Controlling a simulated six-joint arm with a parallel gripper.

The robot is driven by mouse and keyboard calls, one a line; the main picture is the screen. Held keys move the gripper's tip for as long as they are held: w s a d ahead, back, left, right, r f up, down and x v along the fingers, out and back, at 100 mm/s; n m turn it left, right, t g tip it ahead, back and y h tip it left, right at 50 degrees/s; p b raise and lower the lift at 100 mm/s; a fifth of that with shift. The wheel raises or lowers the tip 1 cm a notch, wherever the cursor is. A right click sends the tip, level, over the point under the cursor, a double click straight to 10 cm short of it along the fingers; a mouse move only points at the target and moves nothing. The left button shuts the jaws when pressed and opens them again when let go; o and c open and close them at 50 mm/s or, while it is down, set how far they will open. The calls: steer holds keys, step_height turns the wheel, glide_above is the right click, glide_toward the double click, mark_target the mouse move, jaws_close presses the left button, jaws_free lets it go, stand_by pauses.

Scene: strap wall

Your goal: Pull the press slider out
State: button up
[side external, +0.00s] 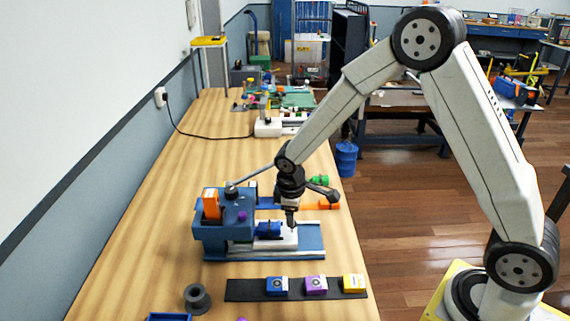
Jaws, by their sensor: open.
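The press is a blue block-shaped machine (226,232) on the wooden bench, with an orange-and-white piece on top and a dark knob with a grey lever. A light-coloured slide (285,240) runs out to its right over a blue base plate (312,248), with a small blue block (268,229) beside the press body. Which of these parts is the slider is not certain. My gripper (291,224) points down just right of the small blue block, over or at the slide. Its jaws are open and look small; contact with the slide cannot be told.
A black strip (245,290) in front carries a blue block (277,286), a purple block (316,285) and a yellow block (353,283). A dark spool (197,298) stands to its left. The bench's left side is clear.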

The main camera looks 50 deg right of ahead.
steer(key=shift+w+d+f, duration=0.1)
steer(key=shift+d+f, duration=0.05)
steer(key=shift+f, duration=0.8)
steer(key=shift+w+d+f, duration=0.1)
steer(key=shift+d+f, duration=0.05)
steer(key=shift+f, duration=0.8)
jaws_close()
